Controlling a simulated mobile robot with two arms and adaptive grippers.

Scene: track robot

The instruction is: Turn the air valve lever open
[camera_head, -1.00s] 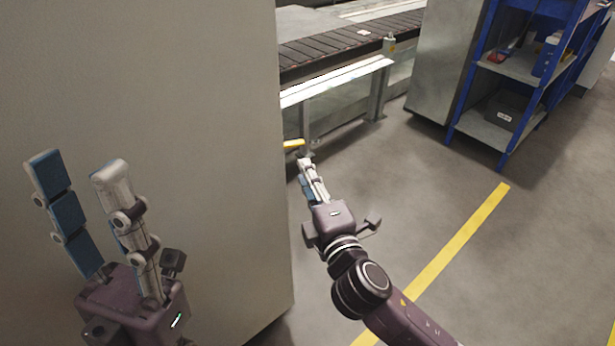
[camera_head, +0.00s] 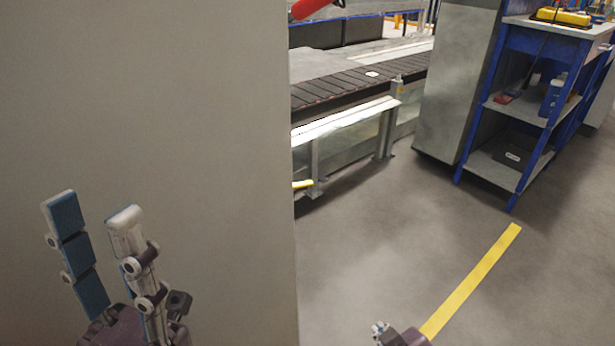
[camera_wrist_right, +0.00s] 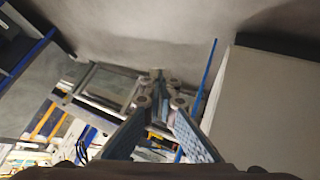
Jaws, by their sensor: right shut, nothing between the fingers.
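A small yellow bar (camera_head: 302,184), which looks like the air valve lever, juts out just past the edge of the grey panel in the head view. It lies roughly level, and its left part and any valve body are hidden by the panel. My left gripper (camera_head: 90,205) is open and empty in front of the panel, well left of the bar. Only a small part of my right arm shows at the bottom of the head view, apart from the bar. In the right wrist view my right gripper (camera_wrist_right: 157,78) is shut and empty. I cannot make out the lever there.
A large grey panel (camera_head: 190,130) fills the left of the head view. A conveyor (camera_head: 345,85) runs behind it. A blue shelf unit (camera_head: 510,110) stands at the right. The floor with a yellow line (camera_head: 475,280) is clear.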

